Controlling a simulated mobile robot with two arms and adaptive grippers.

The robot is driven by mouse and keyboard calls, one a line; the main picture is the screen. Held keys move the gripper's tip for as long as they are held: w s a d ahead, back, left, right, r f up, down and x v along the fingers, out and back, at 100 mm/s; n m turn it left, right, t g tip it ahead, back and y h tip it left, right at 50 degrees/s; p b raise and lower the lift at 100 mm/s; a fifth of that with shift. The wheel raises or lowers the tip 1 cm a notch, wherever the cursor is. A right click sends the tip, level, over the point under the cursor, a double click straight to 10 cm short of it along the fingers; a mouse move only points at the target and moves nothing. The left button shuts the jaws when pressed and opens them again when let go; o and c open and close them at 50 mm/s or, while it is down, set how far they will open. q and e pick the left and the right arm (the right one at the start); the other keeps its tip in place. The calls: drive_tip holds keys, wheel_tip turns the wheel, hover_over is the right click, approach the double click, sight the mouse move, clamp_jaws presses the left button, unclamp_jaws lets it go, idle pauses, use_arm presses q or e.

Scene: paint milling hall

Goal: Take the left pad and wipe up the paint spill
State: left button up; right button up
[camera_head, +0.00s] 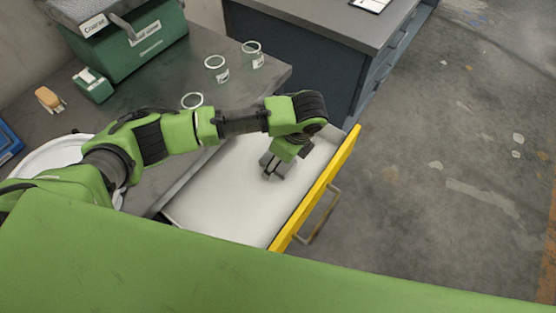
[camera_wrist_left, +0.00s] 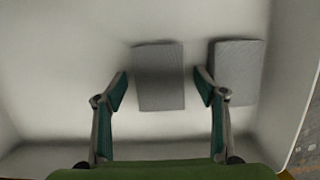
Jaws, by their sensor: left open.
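Two grey ribbed pads lie side by side on the white drawer floor in the left wrist view: the left pad (camera_wrist_left: 158,92) and the right pad (camera_wrist_left: 240,65). My left gripper (camera_wrist_left: 161,80) is open, with one finger on each side of the left pad; I cannot tell whether the fingers touch it. In the head view my left gripper (camera_head: 273,172) points down into the open drawer (camera_head: 215,195), and my arm and gripper largely hide the pads. I cannot make out a clear paint spill. My right gripper is out of view.
The drawer's yellow front (camera_head: 318,190) with a handle (camera_head: 322,218) stands pulled out. Glass beakers (camera_head: 216,70) stand on the grey bench behind my arm. A green labelled box (camera_head: 130,45), a small green block (camera_head: 92,85) and an orange-handled brush (camera_head: 49,98) are further left. Floor at right is open.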

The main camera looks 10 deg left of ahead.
use_arm(q)
drive_tip(key=shift+f, duration=0.1)
drive_tip(key=c, duration=1)
drive_tip(key=shift+b, duration=0.5)
wheel_tip(320, 180, up, 4)
drive_tip(key=shift+f, duration=0.1)
drive_tip(key=s+a+r, duration=0.1)
drive_tip(key=s+r, duration=0.2)
drive_tip(key=s, duration=0.1)
drive_tip(key=s+r+p, duration=0.1)
drive_tip(key=s+r, duration=0.2)
drive_tip(key=s, duration=0.2)
drive_tip(key=s+a+r+p, duration=0.1)
drive_tip(key=s+r, duration=0.2)
drive_tip(key=s, duration=0.1)
drive_tip(key=shift+s+a+r, duration=0.35)
drive_tip(key=shift+s+r, duration=0.05)
